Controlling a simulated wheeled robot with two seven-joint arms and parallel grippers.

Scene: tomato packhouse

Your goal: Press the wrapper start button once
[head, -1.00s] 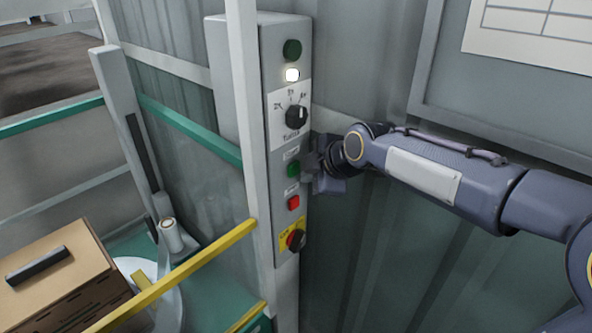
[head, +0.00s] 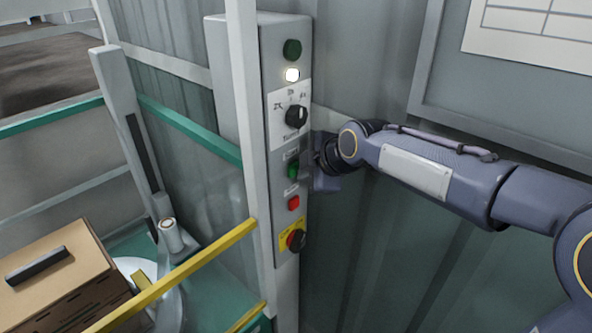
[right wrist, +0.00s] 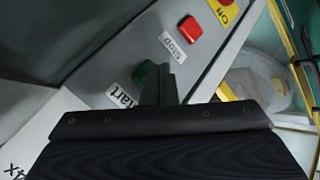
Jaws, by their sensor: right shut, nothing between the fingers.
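The green start button (head: 293,171) sits midway down the grey control panel (head: 284,268), above the red stop button (head: 294,202). In the right wrist view the start button (right wrist: 142,71) shows beside its "Start" label (right wrist: 121,95), partly hidden by my fingers. My right gripper (head: 303,168) is shut and empty, its fingertips right at the start button from the right side. The closed fingertips (right wrist: 168,70) overlap the button's edge in the wrist view; I cannot tell whether they touch it or whether it is pushed in. My left gripper is not in view.
A black selector knob (head: 296,117) and a lit white lamp (head: 292,75) are above. A red knob on a yellow plate (head: 297,240) is below. A white post (head: 246,120) and a yellow rail (head: 190,270) stand left of the panel. A carton (head: 50,270) is at lower left.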

